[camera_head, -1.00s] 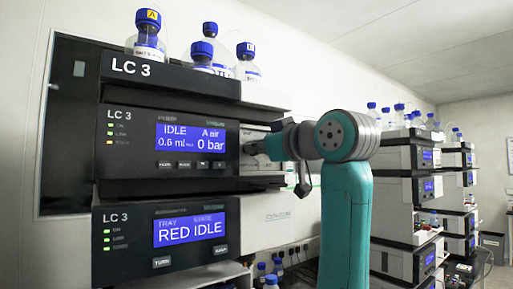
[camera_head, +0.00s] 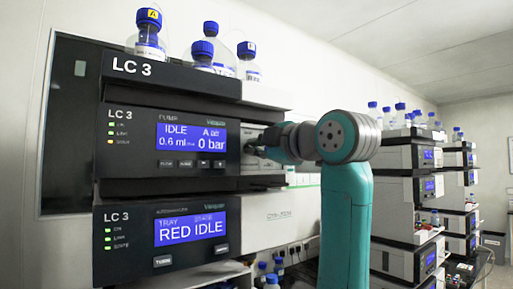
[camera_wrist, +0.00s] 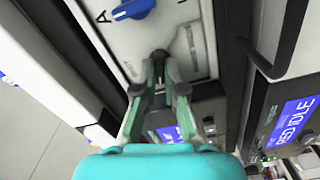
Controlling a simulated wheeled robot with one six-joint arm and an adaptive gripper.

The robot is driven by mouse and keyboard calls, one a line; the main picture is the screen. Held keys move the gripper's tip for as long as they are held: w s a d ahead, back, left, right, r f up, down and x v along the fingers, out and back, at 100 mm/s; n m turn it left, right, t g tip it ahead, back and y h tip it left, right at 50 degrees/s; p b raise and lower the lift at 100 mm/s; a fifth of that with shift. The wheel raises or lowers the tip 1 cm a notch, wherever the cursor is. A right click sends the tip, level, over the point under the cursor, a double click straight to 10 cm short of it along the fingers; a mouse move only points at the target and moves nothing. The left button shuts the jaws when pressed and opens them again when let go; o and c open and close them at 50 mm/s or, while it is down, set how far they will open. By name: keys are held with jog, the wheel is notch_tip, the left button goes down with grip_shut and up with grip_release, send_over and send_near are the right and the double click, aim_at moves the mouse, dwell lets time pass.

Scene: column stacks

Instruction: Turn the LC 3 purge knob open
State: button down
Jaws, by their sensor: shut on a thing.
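The LC 3 pump module (camera_head: 140,160) shows "IDLE", "0.6 ml" and "0 bar" on its blue screen. The purge knob, a small dark knob (camera_wrist: 160,54), sits on the pale panel beside the screen. My gripper (camera_wrist: 160,72) is shut on it, with one fingertip on each side. The fingers and tips hide much of the knob, so I cannot tell its turn angle. In the head view my gripper (camera_head: 260,146) reaches the panel from the right, and the knob is mostly hidden there.
A blue selector knob (camera_wrist: 133,8) marked "A" is on the same panel. Below the pump is the LC 3 tray module (camera_head: 130,235), showing "RED IDLE". Bottles with blue caps (camera_head: 148,38) stand on top. Other instrument stacks (camera_head: 405,180) stand at the right.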

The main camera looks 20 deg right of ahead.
jog(key=shift+f+n, duration=0.1)
jog(key=shift+n, duration=1.1)
jog(key=c, duration=1.3)
grip_release()
jog(key=shift+o, duration=0.2)
jog(key=shift+s, duration=0.1)
jog(key=v, duration=1.2)
